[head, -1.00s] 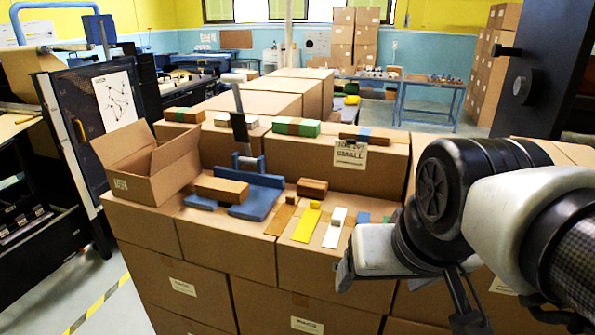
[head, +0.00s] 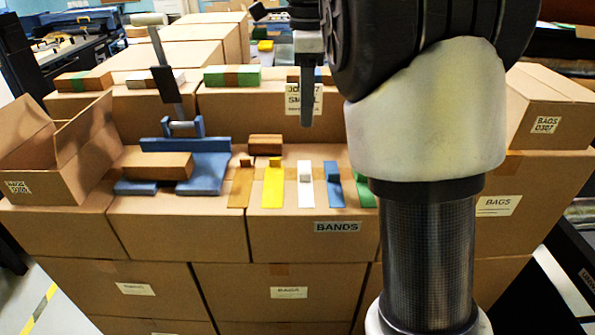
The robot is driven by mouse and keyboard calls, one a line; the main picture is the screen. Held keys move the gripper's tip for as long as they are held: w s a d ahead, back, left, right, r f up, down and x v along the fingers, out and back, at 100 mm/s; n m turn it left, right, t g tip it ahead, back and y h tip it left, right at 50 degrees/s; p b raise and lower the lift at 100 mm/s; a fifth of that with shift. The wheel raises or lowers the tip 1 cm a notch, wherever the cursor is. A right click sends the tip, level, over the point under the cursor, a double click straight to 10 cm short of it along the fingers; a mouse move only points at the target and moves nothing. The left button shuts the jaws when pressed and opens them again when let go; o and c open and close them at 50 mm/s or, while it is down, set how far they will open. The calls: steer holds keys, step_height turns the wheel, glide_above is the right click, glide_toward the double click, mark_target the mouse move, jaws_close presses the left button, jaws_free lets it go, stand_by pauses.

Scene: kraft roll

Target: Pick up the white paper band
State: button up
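The white paper band (head: 305,198) lies flat on top of the cardboard box labelled BANDS (head: 270,236), with a small raised white piece at its far end. It is in the middle of a row, between the yellow band (head: 273,193) and the blue band (head: 334,192). My gripper (head: 306,118) is above and beyond the white band, pointing down and apart from it. I see it edge-on, so its opening does not show. Nothing is visible in it.
A brown band (head: 240,187) and a green band (head: 364,190) end the row. A brown block (head: 265,145) lies behind it. A blue stand (head: 205,172) holding a brown block is left, beside an open carton (head: 52,150). A higher box row stands behind.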

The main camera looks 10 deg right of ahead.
glide_toward(305, 181)
steer(key=shift+s+f, duration=0.25)
steer(key=shift+w+f, duration=0.2)
steer(key=shift+f, duration=2.65)
jaws_close()
